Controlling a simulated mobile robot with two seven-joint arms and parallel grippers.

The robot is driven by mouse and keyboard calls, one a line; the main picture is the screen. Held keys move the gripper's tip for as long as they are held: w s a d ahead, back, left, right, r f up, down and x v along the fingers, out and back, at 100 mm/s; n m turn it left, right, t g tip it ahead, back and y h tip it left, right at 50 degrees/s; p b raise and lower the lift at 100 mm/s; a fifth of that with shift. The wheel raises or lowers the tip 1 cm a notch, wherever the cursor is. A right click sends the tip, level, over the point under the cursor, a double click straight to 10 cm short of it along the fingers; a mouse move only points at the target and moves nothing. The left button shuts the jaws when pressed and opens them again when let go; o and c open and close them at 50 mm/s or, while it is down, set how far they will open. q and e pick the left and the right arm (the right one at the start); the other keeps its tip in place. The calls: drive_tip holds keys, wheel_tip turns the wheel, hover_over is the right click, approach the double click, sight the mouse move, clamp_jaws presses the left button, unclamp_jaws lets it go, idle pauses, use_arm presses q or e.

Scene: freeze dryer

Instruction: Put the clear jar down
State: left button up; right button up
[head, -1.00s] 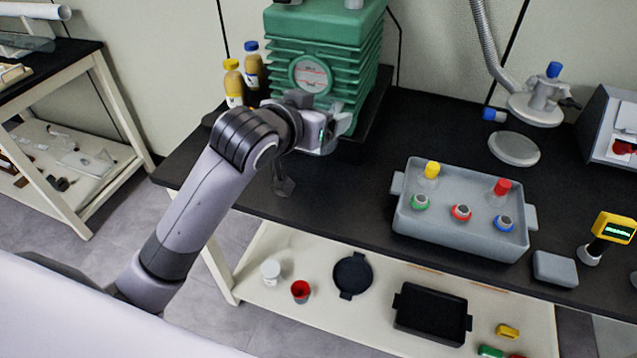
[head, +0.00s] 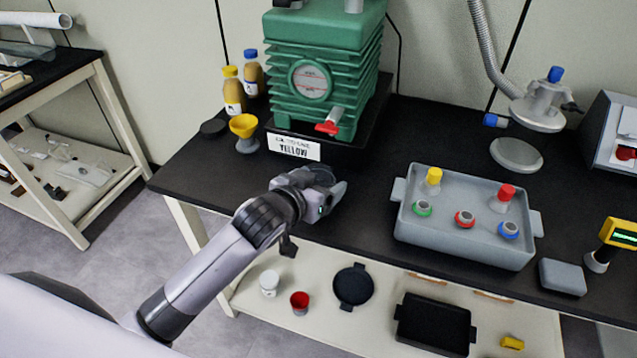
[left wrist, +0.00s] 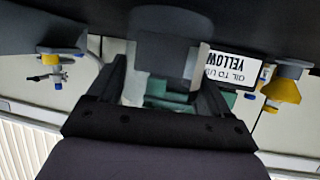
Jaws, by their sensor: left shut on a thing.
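My left gripper (head: 328,190) is low over the front left part of the black bench (head: 370,155), in front of the green pump (head: 318,75). It is shut on the clear jar (left wrist: 165,60), which shows between the fingers in the upside-down left wrist view. In the head view the gripper mostly hides the jar. I cannot tell whether the jar touches the bench. My right gripper is not in view.
A yellow funnel (head: 243,125), a label card (head: 293,146) reading YELLOW and two oil bottles (head: 234,90) stand behind the gripper. A grey tray (head: 465,238) with flasks is to the right. Bare bench lies between gripper and tray.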

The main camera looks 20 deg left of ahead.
use_arm(q)
drive_tip(key=shift+f, duration=0.15)
drive_tip(key=o, duration=1)
drive_tip(key=shift+c, duration=0.2)
drive_tip(key=shift+s+r, duration=0.1)
drive_tip(key=shift+r, duration=0.15)
drive_tip(key=v, duration=1.2)
drive_tip(key=s+a+f+g, duration=0.1)
drive_tip(key=s+f, duration=0.5)
drive_tip(key=f, duration=0.4)
drive_tip(key=s+a+f+g, duration=0.1)
drive_tip(key=s+f+g, duration=0.1)
drive_tip(key=s+f, duration=0.5)
wheel_tip(320, 180, down, 4)
drive_tip(key=shift+s+a+f+p, duration=0.15)
drive_tip(key=shift+s+a+p, duration=0.1)
drive_tip(key=shift+p, duration=0.1)
